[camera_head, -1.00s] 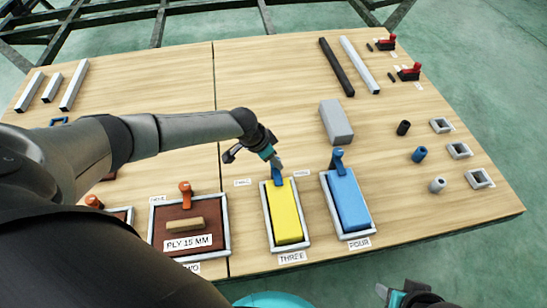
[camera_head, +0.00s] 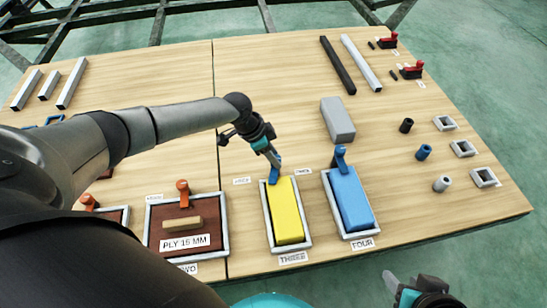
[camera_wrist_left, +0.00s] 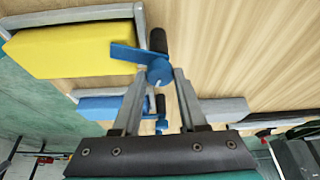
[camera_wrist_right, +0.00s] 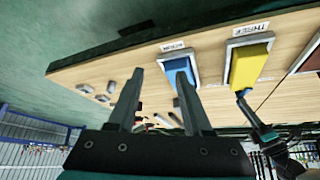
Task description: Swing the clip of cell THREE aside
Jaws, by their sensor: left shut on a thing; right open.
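Cell THREE is a grey frame (camera_head: 299,188) holding a yellow block (camera_head: 287,212), with a blue clip (camera_head: 273,176) at its far end. In the left wrist view the clip's blue tongue (camera_wrist_left: 127,52) points over the frame's end towards the yellow block (camera_wrist_left: 75,48). Its dark handle (camera_wrist_left: 158,40) stands by the pivot. My left gripper (camera_head: 272,160) is shut on the clip, its fingers on either side of it in the left wrist view (camera_wrist_left: 160,75). My right gripper (camera_head: 395,283) is open and empty, off the table's front edge.
Cell FOUR, with a blue block (camera_head: 350,200) and upright blue clip (camera_head: 340,158), is just to the right. A grey block (camera_head: 338,120) lies behind it. A brown panel cell (camera_head: 187,222) with an orange clip (camera_head: 182,192) is to the left.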

